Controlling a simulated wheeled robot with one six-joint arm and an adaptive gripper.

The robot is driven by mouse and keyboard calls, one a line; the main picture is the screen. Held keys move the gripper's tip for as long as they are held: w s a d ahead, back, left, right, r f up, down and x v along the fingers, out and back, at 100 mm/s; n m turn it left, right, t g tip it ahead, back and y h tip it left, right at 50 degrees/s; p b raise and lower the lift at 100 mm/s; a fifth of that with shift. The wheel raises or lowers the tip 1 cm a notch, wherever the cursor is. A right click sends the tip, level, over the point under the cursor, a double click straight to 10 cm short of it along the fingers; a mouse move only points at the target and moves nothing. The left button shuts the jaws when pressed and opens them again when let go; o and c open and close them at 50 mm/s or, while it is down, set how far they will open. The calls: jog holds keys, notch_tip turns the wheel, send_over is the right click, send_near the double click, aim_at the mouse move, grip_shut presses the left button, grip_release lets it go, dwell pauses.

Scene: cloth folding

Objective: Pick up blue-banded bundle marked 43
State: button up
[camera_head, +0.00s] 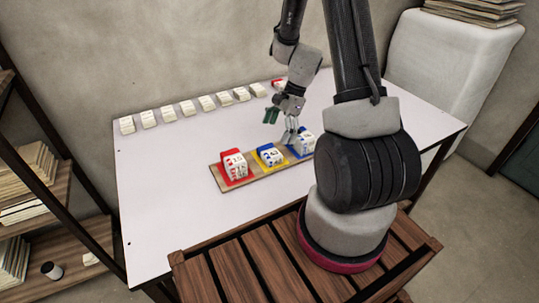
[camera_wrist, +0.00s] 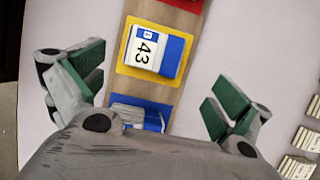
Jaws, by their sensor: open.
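The blue-banded bundle marked 43 (camera_wrist: 145,50) is a white block with a blue band, on the yellow square in the wrist view. In the head view, a blue-and-white bundle (camera_head: 270,155) sits on the middle, yellow square. Another bundle with blue (camera_wrist: 138,116) lies on the blue square, partly hidden by my gripper's body. It also shows in the head view (camera_head: 303,141). My gripper (camera_wrist: 157,84) is open and empty, its green-padded fingers wide apart on either side of the board. In the head view my gripper (camera_head: 280,126) hangs above the board's right end.
The wooden board (camera_head: 219,177) lies on the white table (camera_head: 150,225). A red-banded bundle (camera_head: 234,165) sits on its left, red square. Several small white stacks (camera_head: 186,108) line the table's back.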

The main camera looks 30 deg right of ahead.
aim_at(270, 151)
jog(key=x, duration=0.6)
jog(key=shift+s+a+f, duration=0.25)
jog(key=shift+s+a, duration=0.1)
jog(key=shift+a, duration=0.1)
jog(key=shift+c, duration=0.4)
jog(key=c, duration=0.9)
